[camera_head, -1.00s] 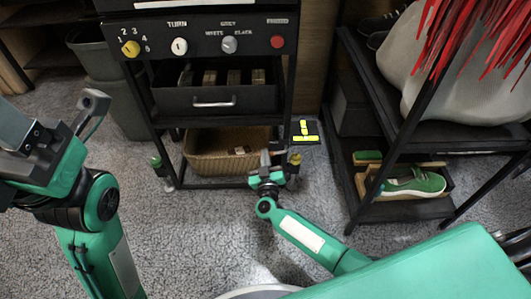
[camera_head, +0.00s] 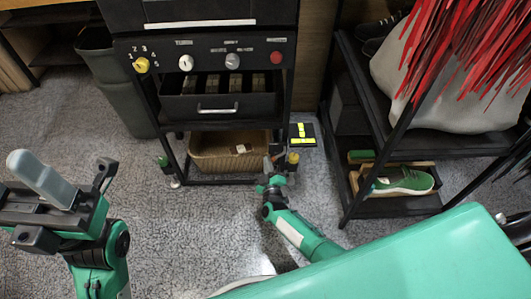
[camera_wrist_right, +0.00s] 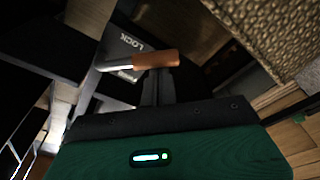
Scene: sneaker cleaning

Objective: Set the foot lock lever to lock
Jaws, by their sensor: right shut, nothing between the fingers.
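The foot lock lever (camera_wrist_right: 155,60) shows in the right wrist view as a metal rod with an orange-brown handle. A dark plate marked LOCK (camera_wrist_right: 128,42) lies behind it. My right gripper (camera_wrist_right: 158,78) is shut and empty, its fingertips at the underside of the handle; whether they touch cannot be told. In the head view my right gripper (camera_head: 275,165) is low at the cart's front right leg, beside a yellow-topped part (camera_head: 292,158); the lever cannot be made out there.
The black cart has a knob panel (camera_head: 205,61), a drawer (camera_head: 218,106) and a wicker basket (camera_head: 228,155) below. A yellow-marked black pad (camera_head: 302,137) lies right of it. A rack (camera_head: 390,207) with a green sneaker (camera_head: 405,182) stands further right. Carpet in front is clear.

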